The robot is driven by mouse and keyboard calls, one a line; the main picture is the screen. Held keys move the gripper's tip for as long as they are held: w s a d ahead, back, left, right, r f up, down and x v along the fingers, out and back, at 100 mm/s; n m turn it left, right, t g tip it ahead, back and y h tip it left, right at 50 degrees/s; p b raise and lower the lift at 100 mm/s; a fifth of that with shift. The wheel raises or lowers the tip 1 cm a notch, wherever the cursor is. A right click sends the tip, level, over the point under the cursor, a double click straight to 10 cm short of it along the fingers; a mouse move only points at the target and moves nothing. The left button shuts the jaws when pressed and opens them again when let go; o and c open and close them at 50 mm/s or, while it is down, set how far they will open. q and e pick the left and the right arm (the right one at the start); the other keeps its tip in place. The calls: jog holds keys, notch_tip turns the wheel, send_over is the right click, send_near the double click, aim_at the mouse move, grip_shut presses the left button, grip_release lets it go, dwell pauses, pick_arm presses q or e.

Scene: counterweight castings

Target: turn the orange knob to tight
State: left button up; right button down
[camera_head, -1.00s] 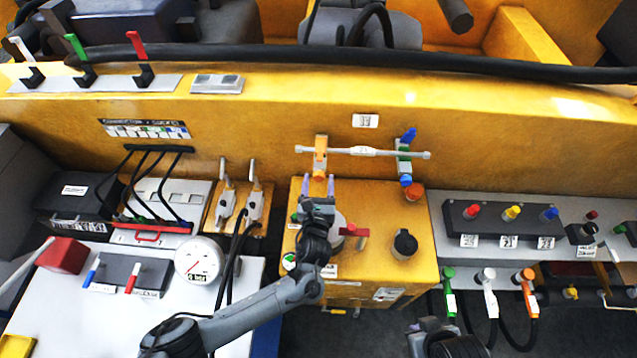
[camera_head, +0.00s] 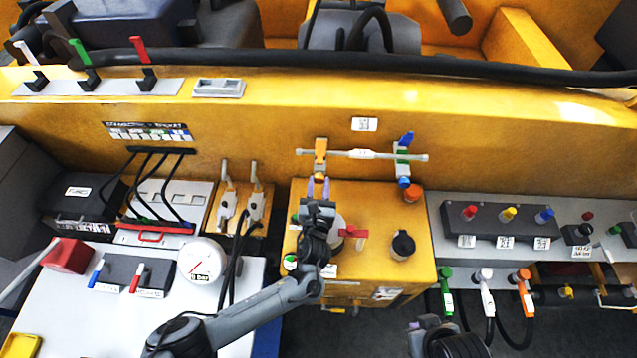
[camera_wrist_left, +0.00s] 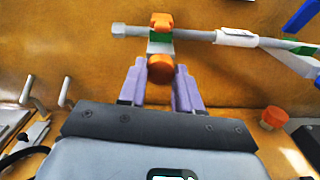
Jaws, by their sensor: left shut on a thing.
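The orange knob (camera_wrist_left: 160,68) sits on the left clamp, under a grey horizontal rod, in the left wrist view. An orange block (camera_wrist_left: 161,21) shows above it, with a green and white part between. In the head view the clamp (camera_head: 320,147) is on the yellow wall, and the fingers hide part of the knob. My left gripper (camera_head: 319,188) reaches up to the knob, its purple fingers on either side of it and shut on it. Part of my right arm shows at the bottom of the head view; its fingertips do not.
A second clamp with a blue lever (camera_head: 406,138) and blue knob (camera_head: 405,182) is on the rod's right. An orange cap (camera_head: 412,194), a red handle (camera_head: 355,232) and a black knob (camera_head: 403,244) stand on the yellow box, near my left gripper.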

pick_arm(q)
jog(key=o, duration=1)
jog(key=shift+o, duration=0.2)
jog(key=s, duration=1)
jog(key=shift+s+a+p, duration=0.15)
jog(key=shift+a+p, duration=0.15)
jog(key=shift+s, duration=0.25)
jog(key=shift+s+f, duration=0.1)
